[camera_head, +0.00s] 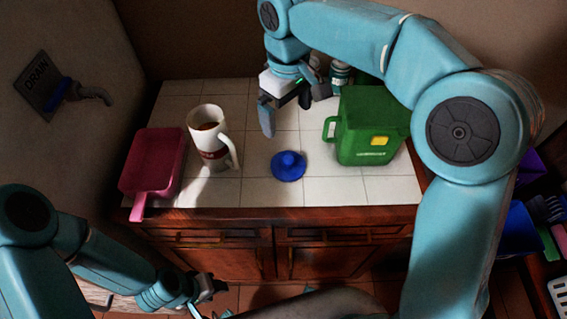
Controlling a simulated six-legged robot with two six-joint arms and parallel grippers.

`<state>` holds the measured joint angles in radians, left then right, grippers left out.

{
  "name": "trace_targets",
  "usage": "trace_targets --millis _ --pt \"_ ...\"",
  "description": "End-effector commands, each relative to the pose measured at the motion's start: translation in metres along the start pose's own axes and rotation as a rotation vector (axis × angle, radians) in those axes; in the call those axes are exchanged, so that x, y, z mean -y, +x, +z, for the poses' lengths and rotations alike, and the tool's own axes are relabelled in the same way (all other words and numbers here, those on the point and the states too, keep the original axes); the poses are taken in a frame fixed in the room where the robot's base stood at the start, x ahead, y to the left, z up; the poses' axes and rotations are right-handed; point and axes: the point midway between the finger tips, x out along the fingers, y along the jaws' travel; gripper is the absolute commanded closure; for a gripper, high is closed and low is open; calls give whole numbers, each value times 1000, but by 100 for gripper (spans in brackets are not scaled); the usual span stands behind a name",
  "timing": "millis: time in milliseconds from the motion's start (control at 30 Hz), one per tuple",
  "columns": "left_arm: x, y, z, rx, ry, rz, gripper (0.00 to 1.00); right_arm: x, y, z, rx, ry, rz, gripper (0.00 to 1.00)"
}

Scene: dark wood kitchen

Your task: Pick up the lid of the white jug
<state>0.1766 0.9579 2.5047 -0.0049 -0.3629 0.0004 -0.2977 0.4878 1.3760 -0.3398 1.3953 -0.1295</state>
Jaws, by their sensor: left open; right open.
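The white jug (202,146) stands upright on the tiled counter, left of centre, with a handle on its right side and a dark label. Its top looks open, with a brownish inside. A round blue lid with a raised knob (288,166) lies on the tiles right of the jug, apart from it. My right gripper (292,105) hangs open above the counter, behind the blue lid and apart from it; nothing shows between its fingers. My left gripper (206,300) is low in front of the cabinet, away from jug and lid; it is open, its fingertips partly unclear.
A green box-shaped container (372,126) stands right of the lid, with a small bottle (340,75) behind it. A pink pan (153,162) lies at the counter's left edge. A wall tap (92,94) is at left. Tiles around the lid are clear.

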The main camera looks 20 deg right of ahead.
Motion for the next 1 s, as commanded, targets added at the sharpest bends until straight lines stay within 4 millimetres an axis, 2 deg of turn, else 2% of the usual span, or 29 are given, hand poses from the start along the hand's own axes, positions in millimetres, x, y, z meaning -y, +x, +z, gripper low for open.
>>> trace_targets --millis 167,500,767,1000 --pt "2 6 0 0 1 0 57 2 24 5 3 2 0 0" --pt "2 7 0 0 1 0 57 5 98 9 4 2 -1 0" --pt "2 6 0 0 1 0 57 5 121 7 2 2 -1 0" --pt "0 0 0 0 1 0 57 4 159 7 3 2 -1 0"
